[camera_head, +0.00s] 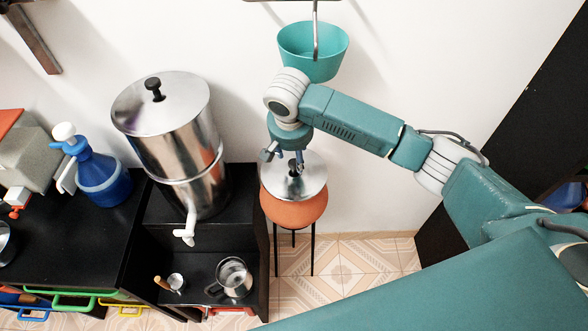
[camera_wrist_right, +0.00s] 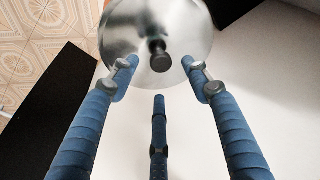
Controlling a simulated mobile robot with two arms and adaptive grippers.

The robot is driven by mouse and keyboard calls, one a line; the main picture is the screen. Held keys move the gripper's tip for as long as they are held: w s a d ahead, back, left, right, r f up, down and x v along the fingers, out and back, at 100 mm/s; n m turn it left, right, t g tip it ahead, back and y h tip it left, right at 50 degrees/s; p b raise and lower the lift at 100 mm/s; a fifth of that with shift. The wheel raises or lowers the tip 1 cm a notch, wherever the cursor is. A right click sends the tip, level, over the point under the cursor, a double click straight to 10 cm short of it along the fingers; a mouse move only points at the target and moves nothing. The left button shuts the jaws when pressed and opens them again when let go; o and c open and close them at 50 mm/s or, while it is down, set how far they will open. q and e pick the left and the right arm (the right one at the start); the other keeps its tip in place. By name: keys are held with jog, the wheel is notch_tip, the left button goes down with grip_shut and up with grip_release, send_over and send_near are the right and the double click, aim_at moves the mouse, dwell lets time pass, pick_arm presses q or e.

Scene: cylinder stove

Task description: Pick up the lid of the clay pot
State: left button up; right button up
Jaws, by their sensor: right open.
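The clay pot (camera_head: 293,206) is an orange round pot on a stand with thin dark legs. Its lid (camera_head: 310,184) is a shiny metal disc with a dark knob, resting on top of the pot. The lid also fills the upper middle of the right wrist view (camera_wrist_right: 130,38), with its black knob (camera_wrist_right: 159,56) near the centre. My right gripper (camera_head: 284,160) is just above the lid, pointing down. In the wrist view its blue fingers (camera_wrist_right: 160,85) are spread around the knob's near side, with nothing held between them. My left gripper is not in view.
A large metal cylinder (camera_head: 188,140) with a white tap stands on the black counter to the left. A blue jug (camera_head: 102,180) is farther left. A metal mug (camera_head: 232,278) sits on the lower shelf. A teal bucket (camera_head: 313,50) hangs on the wall behind my right gripper.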

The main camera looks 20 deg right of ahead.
aim_at(294, 162)
jog(key=p+x, duration=0.1)
jog(key=x, duration=0.3)
jog(key=shift+w+a+f, duration=0.1)
jog(key=shift+a, duration=0.05)
grip_shut()
